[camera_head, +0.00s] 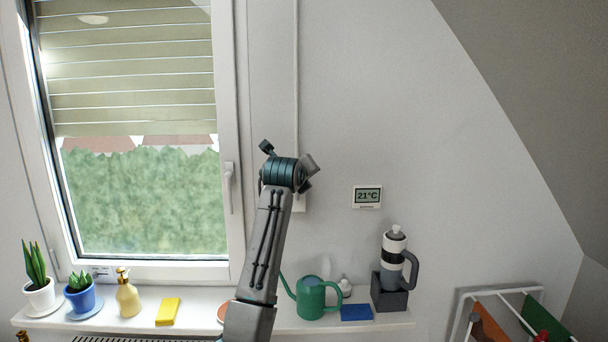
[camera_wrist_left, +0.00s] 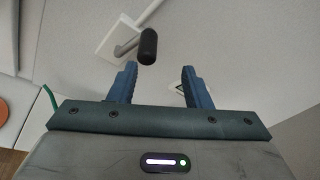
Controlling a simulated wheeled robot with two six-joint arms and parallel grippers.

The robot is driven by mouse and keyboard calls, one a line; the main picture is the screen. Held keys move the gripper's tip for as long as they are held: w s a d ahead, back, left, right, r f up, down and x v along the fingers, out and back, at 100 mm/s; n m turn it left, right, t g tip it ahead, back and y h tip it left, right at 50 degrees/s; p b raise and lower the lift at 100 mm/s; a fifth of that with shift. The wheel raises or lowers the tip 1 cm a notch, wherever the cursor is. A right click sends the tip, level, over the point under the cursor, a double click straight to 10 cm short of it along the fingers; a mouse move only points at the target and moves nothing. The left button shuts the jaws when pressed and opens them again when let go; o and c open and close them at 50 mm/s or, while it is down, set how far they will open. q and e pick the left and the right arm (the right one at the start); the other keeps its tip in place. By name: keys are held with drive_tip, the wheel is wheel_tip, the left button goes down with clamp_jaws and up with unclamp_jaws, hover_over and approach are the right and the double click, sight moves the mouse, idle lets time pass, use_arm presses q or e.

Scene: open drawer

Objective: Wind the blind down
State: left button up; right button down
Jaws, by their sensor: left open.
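The slatted beige blind (camera_head: 130,75) covers roughly the upper half of the window, with greenery visible below it. In the left wrist view, a crank with a metal arm (camera_wrist_left: 127,46) and a black knob (camera_wrist_left: 148,46) stands out from a white wall plate (camera_wrist_left: 103,38). My left gripper (camera_wrist_left: 159,70) is open, its two blue fingers apart and empty. The knob appears just past the fingertips, nearer the left finger, with no contact visible. In the head view my left arm hides the crank, and only part of the white plate (camera_head: 300,203) shows. My right gripper is not in view.
A thermostat (camera_head: 367,196) is on the wall. A drying rack (camera_head: 500,293) stands at lower right.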

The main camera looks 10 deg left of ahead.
use_arm(q)
drive_tip(key=s, duration=0.1)
drive_tip(key=s+d+r, duration=0.1)
drive_tip(key=s, duration=0.1)
drive_tip(key=shift+d+r+p, duration=0.15)
drive_tip(key=shift+d+p, duration=0.05)
drive_tip(key=shift+p, duration=0.15)
drive_tip(key=shift+p, duration=0.3)
